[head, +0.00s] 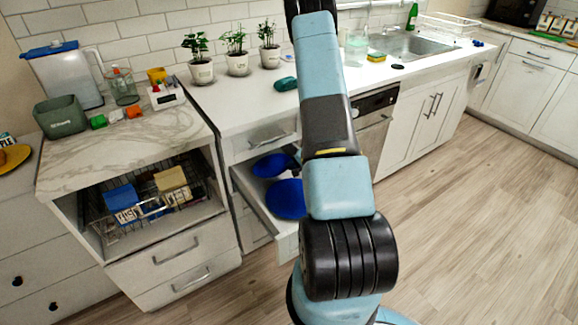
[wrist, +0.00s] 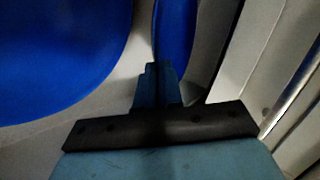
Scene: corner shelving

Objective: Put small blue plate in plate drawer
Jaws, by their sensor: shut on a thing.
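The plate drawer (head: 262,212) is pulled open under the white counter. A round blue plate (head: 287,200) lies in its front part, and a large blue plate surface fills the left of the wrist view (wrist: 55,55). The small blue plate (head: 268,165) is at the back of the drawer opening. It appears nearly edge-on in the wrist view (wrist: 176,38), between my fingertips. My gripper (wrist: 157,85) is shut on it. In the head view my arm hides most of the gripper. I cannot tell whether the small plate touches the drawer floor.
A wire rack (head: 150,208) with blue and tan boxes sits in the open compartment to the left. Potted plants (head: 238,62) and a teal object (head: 286,84) stand on the counter above the drawer. The wooden floor (head: 470,200) at right is clear.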

